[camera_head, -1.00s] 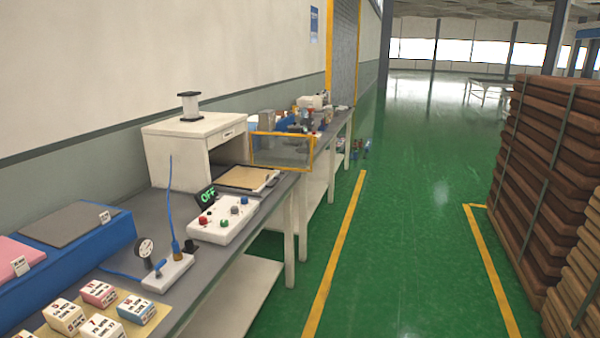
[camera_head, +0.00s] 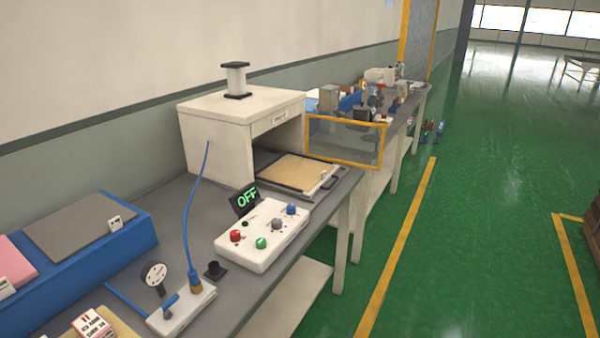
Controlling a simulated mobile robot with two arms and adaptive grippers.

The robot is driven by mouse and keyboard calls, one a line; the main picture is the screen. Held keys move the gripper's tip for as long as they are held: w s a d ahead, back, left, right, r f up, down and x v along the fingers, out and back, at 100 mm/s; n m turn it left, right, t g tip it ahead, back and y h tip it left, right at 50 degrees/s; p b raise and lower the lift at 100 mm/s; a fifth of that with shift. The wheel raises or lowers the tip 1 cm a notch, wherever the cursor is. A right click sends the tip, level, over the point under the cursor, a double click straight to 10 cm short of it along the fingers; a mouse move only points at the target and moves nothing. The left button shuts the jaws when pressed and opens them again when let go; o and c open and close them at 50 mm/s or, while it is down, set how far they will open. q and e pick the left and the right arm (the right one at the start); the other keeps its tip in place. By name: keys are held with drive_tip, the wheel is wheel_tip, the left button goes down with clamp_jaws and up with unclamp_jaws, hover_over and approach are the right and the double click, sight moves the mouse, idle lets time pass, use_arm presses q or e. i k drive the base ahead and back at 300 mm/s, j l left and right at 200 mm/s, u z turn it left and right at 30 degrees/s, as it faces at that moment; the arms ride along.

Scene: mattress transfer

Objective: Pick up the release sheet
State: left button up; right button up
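I cannot tell for certain which sheet is the release sheet. A tan sheet (camera_head: 296,171) lies flat on the pulled-out tray (camera_head: 325,186) at the front of the white press (camera_head: 215,128). A dark grey sheet (camera_head: 80,226) with a small white tag lies on top of a blue box (camera_head: 130,239) at the left. A pink sheet (camera_head: 10,262) lies beside it, cut off by the left edge of the view. Neither of my grippers is in view.
An orange-framed clear guard (camera_head: 345,141) stands beside the press.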

sight(299, 172)
drive_tip(key=i+l+z, duration=0.1)
drive_tip(key=i+z, duration=0.2)
drive_tip(key=i, duration=0.2)
drive_tip(key=i+z, duration=0.35)
drive_tip(key=i, duration=0.15)
